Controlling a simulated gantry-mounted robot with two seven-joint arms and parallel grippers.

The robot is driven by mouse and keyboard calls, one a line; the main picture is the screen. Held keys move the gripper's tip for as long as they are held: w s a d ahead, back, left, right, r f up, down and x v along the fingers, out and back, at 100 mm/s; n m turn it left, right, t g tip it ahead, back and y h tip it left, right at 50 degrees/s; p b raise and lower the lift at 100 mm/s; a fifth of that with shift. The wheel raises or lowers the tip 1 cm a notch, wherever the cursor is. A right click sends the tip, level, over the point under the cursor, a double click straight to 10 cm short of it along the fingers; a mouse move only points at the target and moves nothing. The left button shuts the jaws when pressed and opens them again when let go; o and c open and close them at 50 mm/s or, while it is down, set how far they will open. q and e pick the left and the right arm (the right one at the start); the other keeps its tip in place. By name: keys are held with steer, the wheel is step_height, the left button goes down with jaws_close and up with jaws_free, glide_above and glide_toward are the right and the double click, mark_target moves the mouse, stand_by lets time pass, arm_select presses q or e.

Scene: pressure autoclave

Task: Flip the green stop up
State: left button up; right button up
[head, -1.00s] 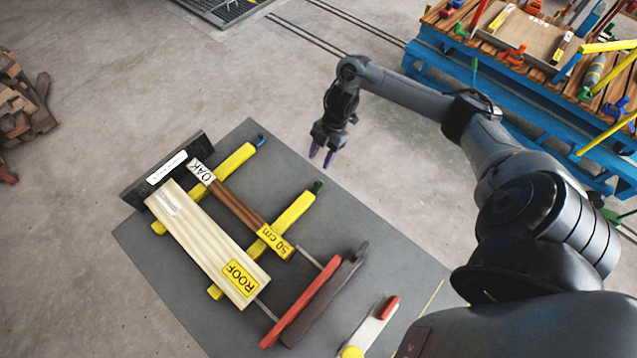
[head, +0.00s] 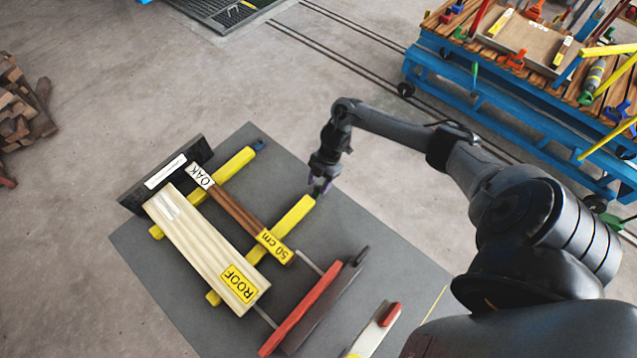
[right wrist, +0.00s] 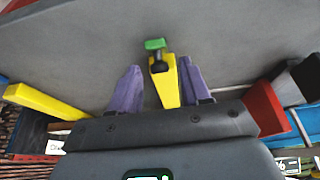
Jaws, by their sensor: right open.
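The green stop (right wrist: 155,44) sits on a dark pivot at the end of a yellow bar (right wrist: 164,88) in the right wrist view. In the head view that yellow bar (head: 292,216) lies on the grey mat, and its stop end is mostly hidden by my right gripper (head: 319,186). My right gripper's purple fingers (right wrist: 158,72) are open and empty, one on each side of the bar's end in the wrist view. The green stop shows beyond the fingertips there. I cannot tell whether a finger touches it. My left gripper is not in view.
A second yellow bar with a blue stop (head: 259,144) lies parallel. Across both bars rest the pale ROOF board (head: 200,235) and the brown OAK strip (head: 235,210). A red bar (head: 302,307) lies nearby on the grey mat (head: 385,245). A blue-framed cart (head: 480,95) stands at upper right.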

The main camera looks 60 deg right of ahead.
steer(key=shift+f, duration=0.15)
steer(key=shift+a, duration=0.1)
jaws_close()
